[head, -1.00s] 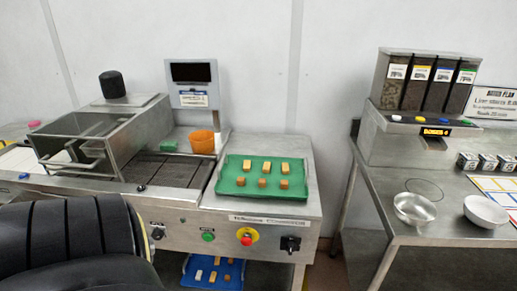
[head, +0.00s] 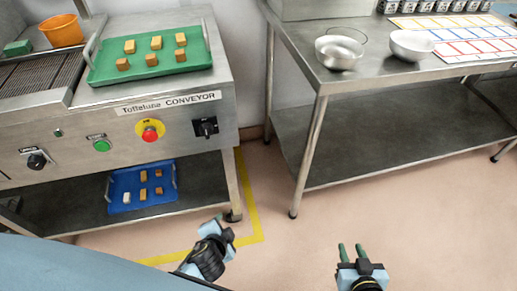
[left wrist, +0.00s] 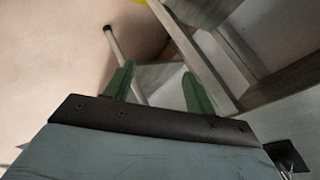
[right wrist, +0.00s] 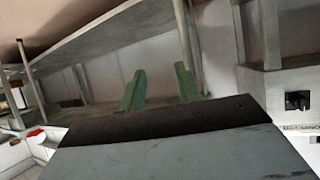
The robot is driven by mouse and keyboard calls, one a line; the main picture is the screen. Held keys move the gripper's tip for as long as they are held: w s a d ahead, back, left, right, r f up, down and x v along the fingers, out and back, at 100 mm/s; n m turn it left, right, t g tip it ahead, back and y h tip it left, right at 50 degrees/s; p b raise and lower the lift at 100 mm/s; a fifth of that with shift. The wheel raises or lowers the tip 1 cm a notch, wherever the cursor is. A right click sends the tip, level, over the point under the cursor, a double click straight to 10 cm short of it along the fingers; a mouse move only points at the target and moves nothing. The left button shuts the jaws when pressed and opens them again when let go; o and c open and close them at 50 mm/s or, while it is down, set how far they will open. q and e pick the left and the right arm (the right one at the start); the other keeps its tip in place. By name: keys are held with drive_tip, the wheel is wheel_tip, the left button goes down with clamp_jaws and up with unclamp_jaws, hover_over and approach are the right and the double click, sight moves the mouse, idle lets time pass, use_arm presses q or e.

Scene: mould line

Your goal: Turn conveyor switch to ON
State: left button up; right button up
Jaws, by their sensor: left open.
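The conveyor's front panel (head: 75,150) carries a black rotary switch (head: 205,127) at its right end, under the "CONVEYOR" label (head: 168,103). A black switch on a panel also shows in the right wrist view (right wrist: 298,101). Its setting is too small to read. My left gripper (head: 220,226) is in front of and below the panel, apart from the switch. Its green fingers (left wrist: 160,85) stand apart and empty in the left wrist view. My right gripper (head: 350,250) is further right over the floor, its green fingers (right wrist: 160,88) apart and empty.
Left along the panel are a red button on yellow (head: 150,131), a green button (head: 101,145) and a black knob (head: 37,160). A green tray (head: 110,73) is on top; a blue tray (head: 120,190) is on the lower shelf. A steel table (head: 300,75) stands right. Floor between is clear.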

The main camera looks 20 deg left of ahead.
sight(206, 136)
wheel_tip(206, 136, up, 19)
drive_tip(key=w+a+t+y+b, duration=0.2)
drive_tip(key=t+b, duration=0.5)
drive_tip(key=b, duration=0.4)
use_arm(q)
drive_tip(key=w+a+r+n+t+y+b, duration=0.1)
drive_tip(key=w+a+r+t+y, duration=0.2)
drive_tip(key=r, duration=0.8)
drive_tip(key=w+r+n+t+y+b, duration=0.1)
drive_tip(key=r+n+t+y, duration=0.2)
drive_tip(key=r, duration=0.8)
drive_tip(key=shift+m+t, duration=0.7)
drive_tip(key=shift+t, duration=0.1)
drive_tip(key=b+x, duration=0.2)
drive_tip(key=x, duration=0.9)
drive_tip(key=shift+a+b, duration=0.25)
drive_tip(key=shift+b, duration=0.05)
drive_tip(key=shift+w+a, duration=0.2)
drive_tip(key=shift+w, duration=0.2)
use_arm(e)
drive_tip(key=s+d+r+t+y, duration=0.1)
drive_tip(key=s+r+t+y, duration=0.1)
drive_tip(key=s+r+t, duration=0.3)
drive_tip(key=shift+s+r+t, duration=0.2)
drive_tip(key=shift+r+t, duration=0.7)
drive_tip(key=shift+r, duration=1.3)
drive_tip(key=shift+d, duration=0.1)
